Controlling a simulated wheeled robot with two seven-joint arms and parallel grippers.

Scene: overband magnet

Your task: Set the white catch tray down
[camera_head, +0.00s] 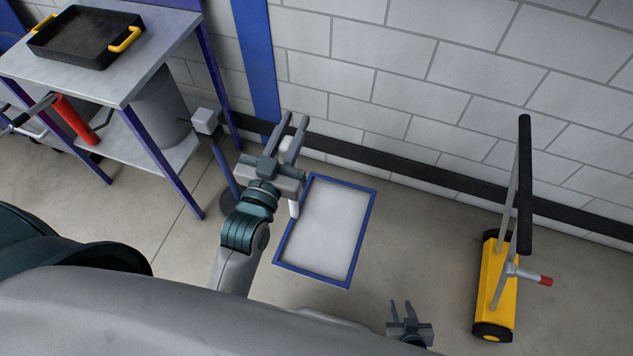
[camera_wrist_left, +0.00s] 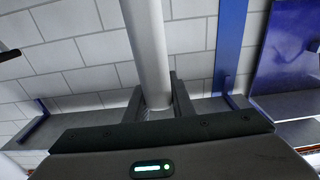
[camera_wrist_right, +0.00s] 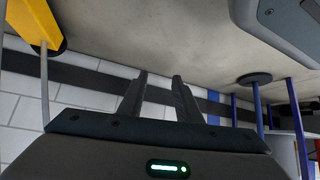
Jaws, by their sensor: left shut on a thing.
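A white rectangle with a blue border (camera_head: 325,232) lies on the floor near the wall. I cannot tell whether it is the white catch tray or a marked area. My left gripper (camera_head: 289,130) is above the floor by the rectangle's far left corner. In the left wrist view it is shut on a pale round bar (camera_wrist_left: 147,45). A short white piece (camera_head: 294,208) shows below the gripper in the head view; whether it belongs to that bar is unclear. My right gripper (camera_head: 401,308) is open and empty, low and right of the rectangle; its fingers show apart in the right wrist view (camera_wrist_right: 160,85).
A yellow wheeled unit with a black T-handle (camera_head: 495,285) stands at the right. A bench (camera_head: 130,75) at the left bears a black tray with yellow handles (camera_head: 85,38). A post with a grey block (camera_head: 207,121) stands beside my left gripper.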

